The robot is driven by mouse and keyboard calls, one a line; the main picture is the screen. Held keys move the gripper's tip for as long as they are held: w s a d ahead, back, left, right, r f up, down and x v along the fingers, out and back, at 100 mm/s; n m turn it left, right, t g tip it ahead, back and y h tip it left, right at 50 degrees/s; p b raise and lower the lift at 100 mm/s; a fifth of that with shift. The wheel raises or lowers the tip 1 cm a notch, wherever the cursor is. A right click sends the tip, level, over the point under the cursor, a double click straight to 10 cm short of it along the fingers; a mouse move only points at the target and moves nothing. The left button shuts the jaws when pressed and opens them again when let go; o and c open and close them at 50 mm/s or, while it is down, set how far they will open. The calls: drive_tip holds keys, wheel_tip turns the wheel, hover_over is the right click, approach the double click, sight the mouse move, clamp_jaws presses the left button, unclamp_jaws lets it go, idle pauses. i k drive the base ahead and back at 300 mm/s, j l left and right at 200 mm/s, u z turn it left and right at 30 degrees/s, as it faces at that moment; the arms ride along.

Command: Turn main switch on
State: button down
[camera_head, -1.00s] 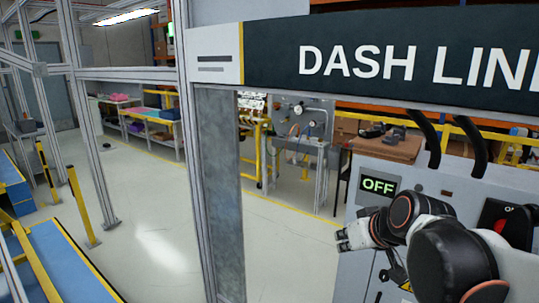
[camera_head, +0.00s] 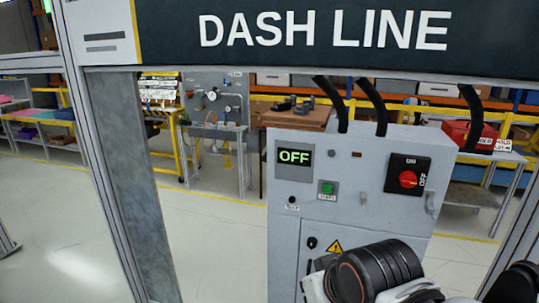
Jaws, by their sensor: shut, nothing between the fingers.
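The main switch (camera_head: 408,180) is a red rotary knob on a black plate at the upper right of the grey control cabinet (camera_head: 350,222). ON is marked above the knob and OFF at its right. The cabinet's display (camera_head: 294,157) reads OFF in green. My gripper (camera_head: 314,288) shows only partly as a pale shape at the bottom edge, left of my black wrist joint. It is shut and empty, below and left of the switch and apart from it. Its fingertips are not clearly visible.
A green button (camera_head: 327,188) sits between display and switch. Black cables (camera_head: 375,105) rise from the cabinet top under the DASH LINE sign (camera_head: 325,32). A grey post (camera_head: 128,185) stands at left. A red box (camera_head: 469,134) rests on a table behind. Floor left of the cabinet is clear.

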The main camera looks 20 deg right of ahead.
sight(408, 180)
drive_tip(key=k+z, duration=0.1)
drive_tip(key=z, duration=0.65)
drive_tip(key=k+l+z, duration=0.1)
drive_tip(key=z, duration=0.3)
